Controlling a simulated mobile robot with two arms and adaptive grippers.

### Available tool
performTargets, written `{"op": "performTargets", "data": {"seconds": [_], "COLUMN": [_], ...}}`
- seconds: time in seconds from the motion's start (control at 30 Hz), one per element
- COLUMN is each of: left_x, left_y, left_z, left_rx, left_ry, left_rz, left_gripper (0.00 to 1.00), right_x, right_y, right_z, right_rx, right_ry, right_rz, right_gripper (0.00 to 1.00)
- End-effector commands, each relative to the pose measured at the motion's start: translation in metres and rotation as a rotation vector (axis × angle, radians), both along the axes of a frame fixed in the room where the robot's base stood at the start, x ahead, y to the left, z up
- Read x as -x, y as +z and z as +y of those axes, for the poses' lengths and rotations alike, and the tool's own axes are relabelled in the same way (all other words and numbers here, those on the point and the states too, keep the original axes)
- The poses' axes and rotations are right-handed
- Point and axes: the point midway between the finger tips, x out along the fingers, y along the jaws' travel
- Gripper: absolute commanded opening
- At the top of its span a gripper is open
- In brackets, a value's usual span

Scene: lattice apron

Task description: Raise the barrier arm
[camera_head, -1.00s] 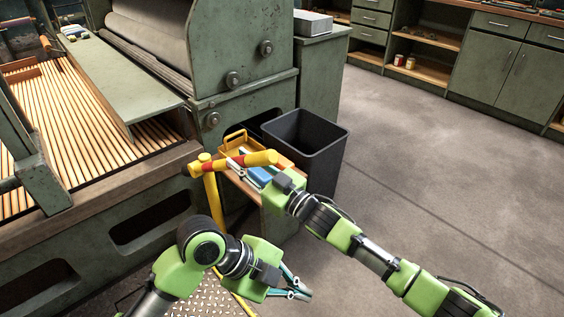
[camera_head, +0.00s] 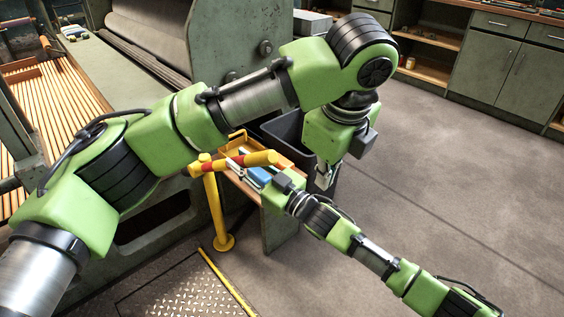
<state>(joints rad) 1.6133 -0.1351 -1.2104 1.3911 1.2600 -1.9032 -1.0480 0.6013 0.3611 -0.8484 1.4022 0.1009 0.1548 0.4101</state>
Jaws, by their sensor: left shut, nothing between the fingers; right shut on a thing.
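The barrier arm (camera_head: 260,158) is a yellow bar with red bands. It lies about level on top of a yellow post (camera_head: 214,205) with a round foot on the floor. My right gripper (camera_head: 236,167) reaches in from the lower right, its fingers shut on the barrier arm near the red bands; the exact contact is small and partly hidden. My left gripper (camera_head: 325,178) points down, shut and empty, to the right of the barrier arm's free end and in front of a dark bin.
The dark bin (camera_head: 285,130) stands behind the barrier, partly hidden by my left arm. A yellow tray (camera_head: 237,141) and a blue item (camera_head: 258,176) lie on a small wooden-topped stand. A green machine (camera_head: 160,215) fills the left. Open floor lies right.

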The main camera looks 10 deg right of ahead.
Motion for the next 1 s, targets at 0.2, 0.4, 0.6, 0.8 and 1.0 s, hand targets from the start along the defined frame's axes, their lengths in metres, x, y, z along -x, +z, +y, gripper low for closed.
{"op": "performTargets", "data": {"seconds": [0.2,0.4,0.6,0.8,1.0], "left_x": [-0.021,-0.029,-0.042,-0.058,-0.073], "left_y": [0.031,0.024,-0.011,-0.050,-0.037], "left_z": [0.024,0.031,0.039,0.046,0.062], "left_rx": [-0.133,-0.153,-0.152,-0.151,-0.148], "left_ry": [0.135,0.159,0.157,0.156,0.158], "left_rz": [-0.108,-0.123,-0.119,-0.120,-0.124], "left_gripper": [0.00,0.00,0.00,0.00,0.00], "right_x": [0.000,0.000,0.000,0.000,-0.001], "right_y": [0.000,0.000,0.000,0.000,0.000], "right_z": [-0.001,-0.001,-0.001,-0.001,-0.001], "right_rx": [0.000,0.000,0.000,0.000,0.000], "right_ry": [-0.001,-0.001,-0.001,-0.001,-0.001], "right_rz": [0.001,0.001,0.001,0.001,0.001], "right_gripper": [0.00,0.00,0.00,0.00,0.00]}}
